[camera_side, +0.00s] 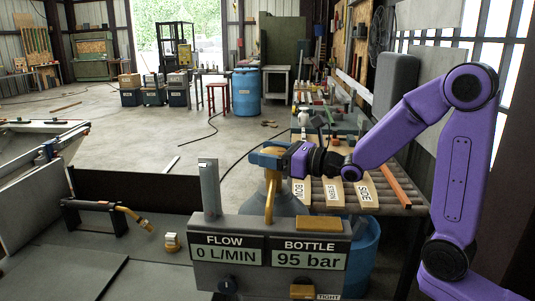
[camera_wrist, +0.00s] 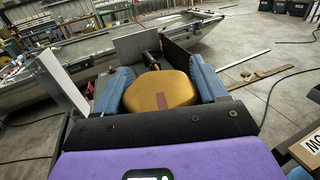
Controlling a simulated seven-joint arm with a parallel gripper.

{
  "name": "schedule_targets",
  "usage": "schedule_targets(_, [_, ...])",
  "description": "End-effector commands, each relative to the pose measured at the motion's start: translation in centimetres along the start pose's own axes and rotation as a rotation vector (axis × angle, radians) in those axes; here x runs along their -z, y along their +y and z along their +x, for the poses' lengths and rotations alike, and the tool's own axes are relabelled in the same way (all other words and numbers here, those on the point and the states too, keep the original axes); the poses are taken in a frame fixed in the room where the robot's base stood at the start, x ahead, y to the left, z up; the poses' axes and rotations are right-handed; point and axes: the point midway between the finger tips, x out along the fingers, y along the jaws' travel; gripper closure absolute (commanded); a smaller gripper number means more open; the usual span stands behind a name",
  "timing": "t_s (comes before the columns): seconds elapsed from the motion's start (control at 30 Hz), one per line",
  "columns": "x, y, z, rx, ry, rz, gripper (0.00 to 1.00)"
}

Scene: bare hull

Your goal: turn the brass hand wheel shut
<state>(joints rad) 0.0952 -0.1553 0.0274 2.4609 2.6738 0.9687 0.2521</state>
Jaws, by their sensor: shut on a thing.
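The brass hand wheel (camera_wrist: 160,91) is a rounded golden knob with a reddish-brown mark on its near edge. It fills the space between the blue fingers of my gripper (camera_wrist: 163,78) in the wrist view. The fingers are shut on its two sides. In the side view my gripper (camera_side: 266,155) is at the top of the grey-blue bottle (camera_side: 237,205), and its fingers mostly hide the wheel. The gauge box (camera_side: 270,255) in front reads FLOW 0 L/MIN and BOTTLE 95 bar. A tag (camera_side: 328,296) at its lower edge reads TIGHT.
A torch-like tool with a brass tip (camera_side: 130,215) rests on a stand at left, near a small brass fitting (camera_side: 172,242). A bench (camera_side: 400,210) with labelled boards lies behind and right. A blue drum (camera_side: 247,93) stands farther back. Open floor lies behind the bottle.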

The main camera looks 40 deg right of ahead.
Motion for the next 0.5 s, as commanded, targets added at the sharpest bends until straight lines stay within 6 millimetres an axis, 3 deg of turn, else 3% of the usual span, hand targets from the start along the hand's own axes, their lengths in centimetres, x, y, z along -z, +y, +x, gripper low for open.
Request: schedule_targets(0.5, [-0.17, -0.21, 0.06, 0.135, -0.002, -0.003, 0.59])
